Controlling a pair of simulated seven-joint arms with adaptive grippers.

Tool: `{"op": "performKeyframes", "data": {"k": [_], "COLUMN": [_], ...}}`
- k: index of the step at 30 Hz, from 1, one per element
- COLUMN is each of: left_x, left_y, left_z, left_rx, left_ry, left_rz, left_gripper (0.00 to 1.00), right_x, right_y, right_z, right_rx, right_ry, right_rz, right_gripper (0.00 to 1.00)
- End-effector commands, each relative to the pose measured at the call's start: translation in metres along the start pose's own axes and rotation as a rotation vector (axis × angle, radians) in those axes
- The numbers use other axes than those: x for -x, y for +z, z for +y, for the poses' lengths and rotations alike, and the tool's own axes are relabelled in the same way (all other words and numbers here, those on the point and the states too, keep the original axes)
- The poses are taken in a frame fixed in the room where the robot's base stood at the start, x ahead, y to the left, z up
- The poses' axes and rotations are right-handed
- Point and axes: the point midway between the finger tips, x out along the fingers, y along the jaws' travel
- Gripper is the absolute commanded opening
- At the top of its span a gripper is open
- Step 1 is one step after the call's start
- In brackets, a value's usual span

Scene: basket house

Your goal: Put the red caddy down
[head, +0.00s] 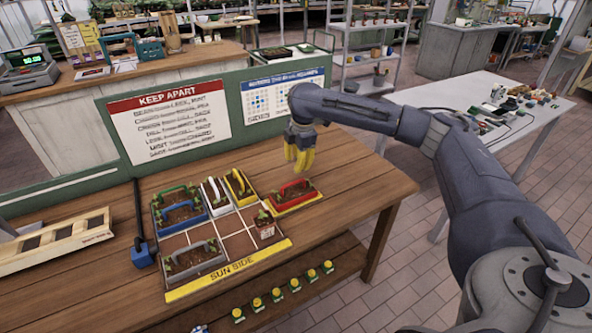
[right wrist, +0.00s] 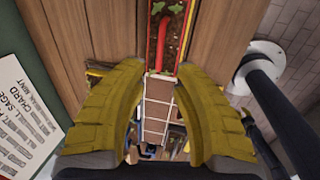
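The red caddy (head: 284,203), a long planter box with a red arched handle and dark soil, stands upright on the wooden table, just right of the sectioned tray. My right gripper (head: 299,160) is above it with yellow fingers pointing down. In the right wrist view the fingers (right wrist: 158,80) are spread with nothing between them. The red caddy (right wrist: 152,50) shows beyond the fingertips there, its handle clear of them. My left gripper is not in view.
The tray, with a yellow SUN SIDE edge (head: 229,270), holds green, blue, white, yellow and grey caddies and a small pot (head: 265,228). Some tiled sections are bare. A KEEP APART sign (head: 168,122) stands behind. The table is clear right of the red caddy.

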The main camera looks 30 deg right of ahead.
Motion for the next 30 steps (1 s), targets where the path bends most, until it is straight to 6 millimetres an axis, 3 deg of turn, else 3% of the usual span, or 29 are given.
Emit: {"op": "performKeyframes", "data": {"k": [7,30], "left_x": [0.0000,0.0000], "left_y": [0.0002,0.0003], "left_z": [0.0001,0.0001], "left_rx": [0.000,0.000], "left_ry": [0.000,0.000], "left_rz": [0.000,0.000], "left_gripper": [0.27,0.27], "right_x": [0.0133,0.0137], "right_y": [0.0003,0.0001], "right_z": [-0.0003,-0.0003], "right_rx": [0.001,0.000], "right_ry": [0.000,-0.001], "right_rz": [-0.001,0.000], "right_gripper": [0.29,0.29]}}
